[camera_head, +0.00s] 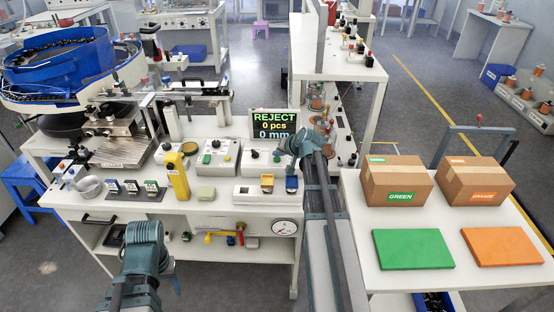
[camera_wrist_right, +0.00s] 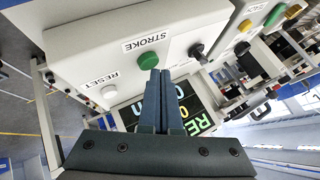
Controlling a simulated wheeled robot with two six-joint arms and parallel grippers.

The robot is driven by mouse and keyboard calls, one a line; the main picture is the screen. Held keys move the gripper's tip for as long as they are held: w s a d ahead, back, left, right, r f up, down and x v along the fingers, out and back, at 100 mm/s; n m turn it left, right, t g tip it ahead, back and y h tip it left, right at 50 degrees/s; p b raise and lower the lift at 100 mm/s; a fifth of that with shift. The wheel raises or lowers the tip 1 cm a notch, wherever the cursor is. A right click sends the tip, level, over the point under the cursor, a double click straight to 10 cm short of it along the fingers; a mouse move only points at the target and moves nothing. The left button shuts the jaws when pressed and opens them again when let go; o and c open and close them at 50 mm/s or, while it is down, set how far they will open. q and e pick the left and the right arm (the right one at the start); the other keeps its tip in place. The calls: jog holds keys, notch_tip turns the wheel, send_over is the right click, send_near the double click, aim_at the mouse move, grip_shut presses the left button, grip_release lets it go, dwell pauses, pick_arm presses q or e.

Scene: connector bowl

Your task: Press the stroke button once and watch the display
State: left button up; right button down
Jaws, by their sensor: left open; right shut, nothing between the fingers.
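The stroke button (camera_wrist_right: 148,60) is a green round button under the STROKE label on a pale control box (camera_wrist_right: 100,50). The same control box (camera_head: 257,164) shows in the head view, partly behind my right gripper (camera_head: 285,148). In the wrist view, the shut, empty tips of my right gripper (camera_wrist_right: 160,74) are at the button's lower edge; I cannot tell whether they touch it. The display (camera_head: 273,124) reads REJECT, 0 pcs, 0 mm; part of it shows in the wrist view (camera_wrist_right: 203,123). My left gripper (camera_head: 145,232) is open at the table's front, away from the box.
A white RESET button (camera_wrist_right: 109,91) and a black switch (camera_wrist_right: 197,50) flank the stroke button. A second control box (camera_head: 212,157) and a yellow post (camera_head: 176,177) stand to the left. Cardboard boxes (camera_head: 398,181) and colored plates stand on the right table.

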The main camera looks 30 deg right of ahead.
aim_at(278, 160)
jog(key=shift+f+b, duration=0.5)
jog(key=shift+b, duration=0.05)
dwell(0.5)
jog(key=shift+r, duration=0.1)
jog(key=shift+r+p, duration=0.85)
jog(key=shift+p, duration=0.1)
notch_tip(278, 160, up, 5)
jog(key=p, duration=0.5)
dwell(0.7)
